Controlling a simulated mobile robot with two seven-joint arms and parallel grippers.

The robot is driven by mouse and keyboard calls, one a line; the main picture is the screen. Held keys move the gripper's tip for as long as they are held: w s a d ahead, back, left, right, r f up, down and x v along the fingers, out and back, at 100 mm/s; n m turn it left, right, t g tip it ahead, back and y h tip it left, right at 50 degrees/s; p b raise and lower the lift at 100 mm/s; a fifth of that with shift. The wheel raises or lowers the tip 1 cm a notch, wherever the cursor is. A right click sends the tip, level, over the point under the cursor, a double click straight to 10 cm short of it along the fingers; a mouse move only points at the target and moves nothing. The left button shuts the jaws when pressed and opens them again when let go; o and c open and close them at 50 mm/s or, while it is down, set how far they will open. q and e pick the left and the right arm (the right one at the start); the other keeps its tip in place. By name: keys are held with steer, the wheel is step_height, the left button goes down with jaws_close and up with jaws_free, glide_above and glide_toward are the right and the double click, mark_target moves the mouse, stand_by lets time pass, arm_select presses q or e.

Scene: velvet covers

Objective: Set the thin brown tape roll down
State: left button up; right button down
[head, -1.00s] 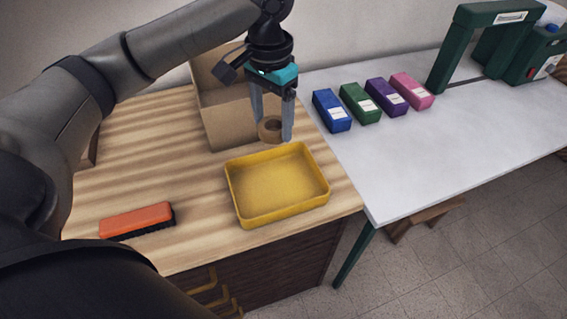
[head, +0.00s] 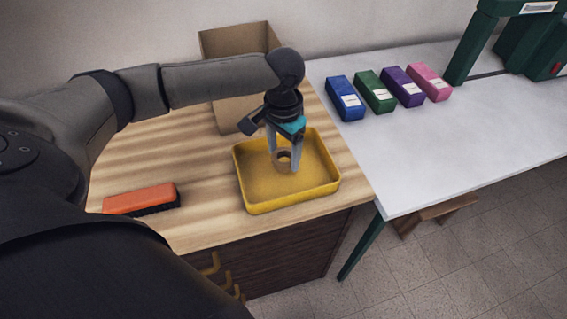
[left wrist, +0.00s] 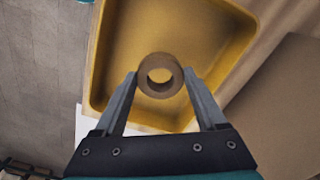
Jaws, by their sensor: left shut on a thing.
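My left gripper (head: 284,164) is shut on the thin brown tape roll (head: 281,154) and holds it over the yellow tray (head: 257,198). In the left wrist view the tape roll (left wrist: 160,93) sits between the two fingertips (left wrist: 159,79), its round hole facing the camera. The tray (left wrist: 93,60) lies below it there, with its bottom bare around the roll. I cannot tell whether the roll touches the tray bottom. My right gripper is not in view.
An open cardboard box (head: 232,116) stands behind the tray. An orange brush (head: 141,198) lies at the left of the wooden top. Blue (head: 345,98), green (head: 375,92), purple (head: 402,87) and pink (head: 429,82) boxes stand on the white table (head: 440,140).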

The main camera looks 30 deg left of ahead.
mark_target(284, 157)
arm_select(q)
step_height(284, 157, down, 4)
steer(key=shift+b, duration=0.4)
steer(key=o, duration=1.3)
step_height(284, 157, up, 12)
steer(key=p, duration=0.2)
steer(key=shift+r+p, duration=0.15)
steer(key=shift+p, duration=0.25)
